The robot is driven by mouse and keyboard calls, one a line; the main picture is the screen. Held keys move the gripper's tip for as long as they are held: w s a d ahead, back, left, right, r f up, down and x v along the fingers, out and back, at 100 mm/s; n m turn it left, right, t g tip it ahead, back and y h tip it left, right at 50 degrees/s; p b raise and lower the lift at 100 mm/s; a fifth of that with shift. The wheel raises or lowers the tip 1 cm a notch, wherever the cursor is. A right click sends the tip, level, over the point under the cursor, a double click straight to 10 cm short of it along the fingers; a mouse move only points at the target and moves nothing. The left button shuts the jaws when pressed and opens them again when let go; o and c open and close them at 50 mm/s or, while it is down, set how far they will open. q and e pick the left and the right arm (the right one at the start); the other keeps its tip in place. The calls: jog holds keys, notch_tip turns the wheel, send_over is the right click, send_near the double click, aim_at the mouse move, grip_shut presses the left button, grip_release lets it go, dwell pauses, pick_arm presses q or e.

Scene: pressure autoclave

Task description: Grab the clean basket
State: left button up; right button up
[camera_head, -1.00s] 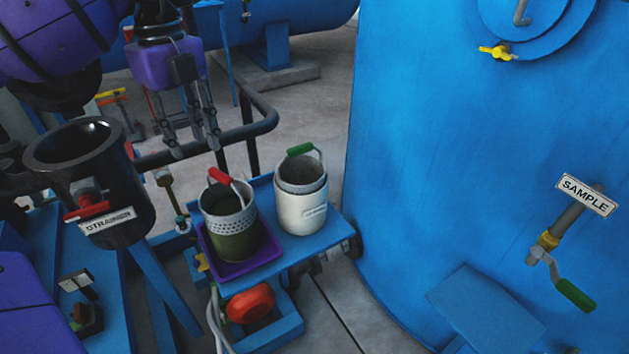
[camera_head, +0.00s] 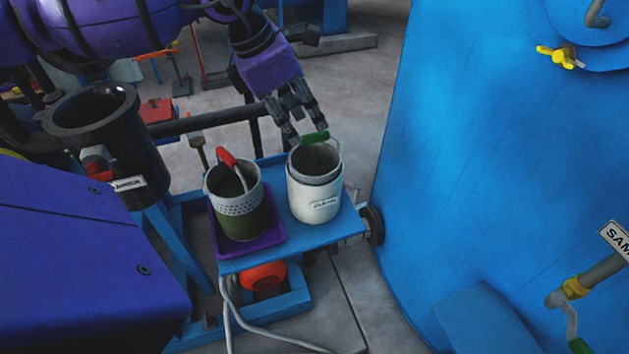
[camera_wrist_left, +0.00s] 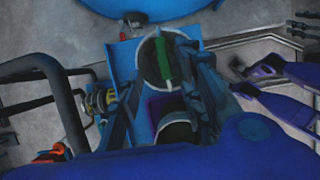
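The clean basket is the grey one with the green handle (camera_head: 313,138). It sits inside a white bucket (camera_head: 314,203) with a small label, on a blue shelf. The green handle also shows in the left wrist view (camera_wrist_left: 164,58), between my fingers. My left gripper (camera_head: 304,136) is open, with its fingertips at or just above the handle. Whether they touch it I cannot tell. My right gripper does not show in the head view, and I cannot make it out in the left wrist view.
A perforated basket with a red handle (camera_head: 231,165) stands in a purple tray (camera_head: 273,245) just left of the white bucket. A black strainer (camera_head: 122,150) is farther left. A large blue tank (camera_head: 480,150) rises on the right. A dark rail (camera_head: 210,123) runs behind the shelf.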

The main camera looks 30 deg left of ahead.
aim_at(312, 135)
pick_arm(q)
jog(key=x, duration=0.5)
jog(key=shift+d+f+p, duration=0.3)
jog(key=shift+d+p, duration=0.05)
jog(key=shift+d, duration=0.1)
jog(key=shift+w+f, duration=0.1)
jog(key=shift+f, duration=0.15)
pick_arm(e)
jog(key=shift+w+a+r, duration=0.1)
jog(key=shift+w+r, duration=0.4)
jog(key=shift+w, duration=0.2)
pick_arm(q)
jog(key=shift+d, duration=0.1)
jog(key=shift+c, duration=0.6)
grip_shut()
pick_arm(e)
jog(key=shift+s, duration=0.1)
